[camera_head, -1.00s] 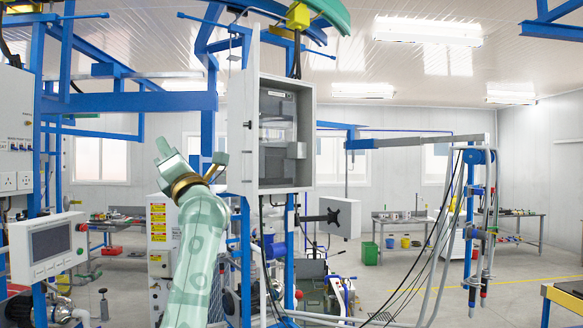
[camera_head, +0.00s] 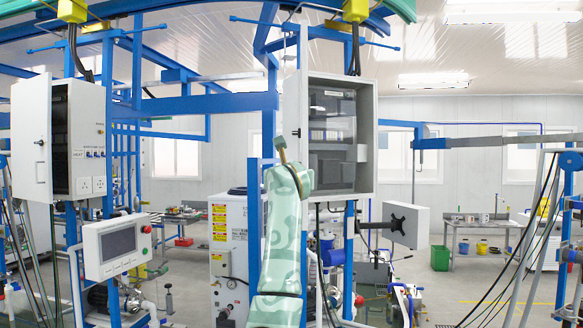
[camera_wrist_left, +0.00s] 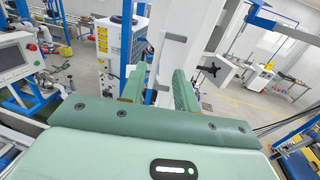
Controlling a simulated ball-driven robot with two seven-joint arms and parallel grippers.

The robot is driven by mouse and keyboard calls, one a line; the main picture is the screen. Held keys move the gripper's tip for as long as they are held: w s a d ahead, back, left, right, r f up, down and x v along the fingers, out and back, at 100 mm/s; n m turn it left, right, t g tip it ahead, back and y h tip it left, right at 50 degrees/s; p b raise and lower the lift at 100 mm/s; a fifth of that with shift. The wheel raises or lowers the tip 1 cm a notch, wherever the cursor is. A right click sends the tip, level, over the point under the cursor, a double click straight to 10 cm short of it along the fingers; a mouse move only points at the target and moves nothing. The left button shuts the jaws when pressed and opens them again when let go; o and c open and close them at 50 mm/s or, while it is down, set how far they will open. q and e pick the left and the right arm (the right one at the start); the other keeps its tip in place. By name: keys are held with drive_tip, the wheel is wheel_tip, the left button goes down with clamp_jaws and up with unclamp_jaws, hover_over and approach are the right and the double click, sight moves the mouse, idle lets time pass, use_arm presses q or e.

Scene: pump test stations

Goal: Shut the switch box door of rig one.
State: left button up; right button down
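The middle switch box (camera_head: 364,140) is a grey cabinet with dark devices inside. Its door (camera_head: 292,95) stands open at the box's left side, seen nearly edge-on, with a black latch. My left gripper (camera_head: 282,150) overlaps the door's lower part in the head view; its fingers are mostly hidden there. In the left wrist view, my left gripper (camera_wrist_left: 158,76) has its fingers apart, with a pale panel (camera_wrist_left: 178,55) with a handle beyond and partly between them. Contact cannot be told. My right gripper is not in view. No label shows which rig is rig one.
Another switch box (camera_head: 88,135) at the left also has its door (camera_head: 31,140) open. A control panel (camera_head: 118,245) is below it. Blue frame posts (camera_head: 270,75) stand close to my arm. Open floor lies at the back right.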

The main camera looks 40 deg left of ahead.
use_arm(q)
drive_tip(key=shift+a+p+x, duration=0.2)
drive_tip(key=shift+p+x, duration=1.35)
drive_tip(key=shift+x, duration=1.85)
drive_tip(key=shift+s+r, duration=0.1)
drive_tip(key=shift+s, duration=0.15)
clamp_jaws()
drive_tip(key=shift+d, duration=0.15)
